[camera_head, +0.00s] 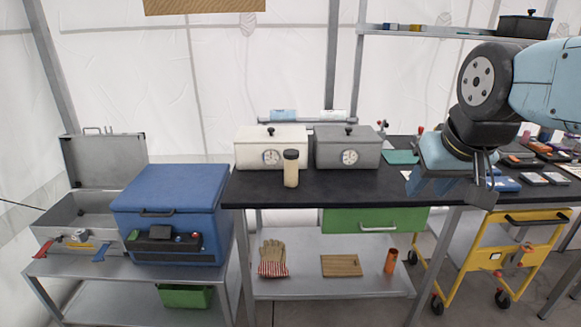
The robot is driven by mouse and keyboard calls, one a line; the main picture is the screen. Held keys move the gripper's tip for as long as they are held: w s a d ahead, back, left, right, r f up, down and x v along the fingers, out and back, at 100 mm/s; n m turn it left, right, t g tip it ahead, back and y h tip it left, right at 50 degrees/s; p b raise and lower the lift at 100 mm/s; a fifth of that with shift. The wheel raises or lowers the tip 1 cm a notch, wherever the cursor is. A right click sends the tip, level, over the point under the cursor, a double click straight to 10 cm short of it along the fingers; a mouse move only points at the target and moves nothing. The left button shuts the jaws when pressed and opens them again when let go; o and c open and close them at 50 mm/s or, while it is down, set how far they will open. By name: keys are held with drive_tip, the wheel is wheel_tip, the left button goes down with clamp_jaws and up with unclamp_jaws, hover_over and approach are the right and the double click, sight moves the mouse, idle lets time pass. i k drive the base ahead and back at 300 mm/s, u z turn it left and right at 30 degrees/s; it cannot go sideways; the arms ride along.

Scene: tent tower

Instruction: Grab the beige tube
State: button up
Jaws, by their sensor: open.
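The beige tube (291,172) stands upright on the black tabletop, near its front edge. It has a dark cap and stands in front of the gap between a white box and a grey box. My gripper (446,187) is at the right, above the right part of the table, pointing down. It is open and holds nothing. It is well to the right of the tube and apart from it.
The white box (258,147) and the grey box (346,148), each with a dial, stand behind the tube. A blue cooler (172,200) is at the left. The black tabletop (340,184) is clear between tube and gripper. A yellow cart (490,255) stands at the right.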

sight(290, 166)
drive_tip(key=z, duration=0.25)
drive_tip(key=i, duration=0.1)
drive_tip(key=u, duration=2.75)
drive_tip(key=k, duration=1.15)
drive_tip(key=z, duration=0.75)
drive_tip(key=i, duration=1)
drive_tip(key=z, duration=0.1)
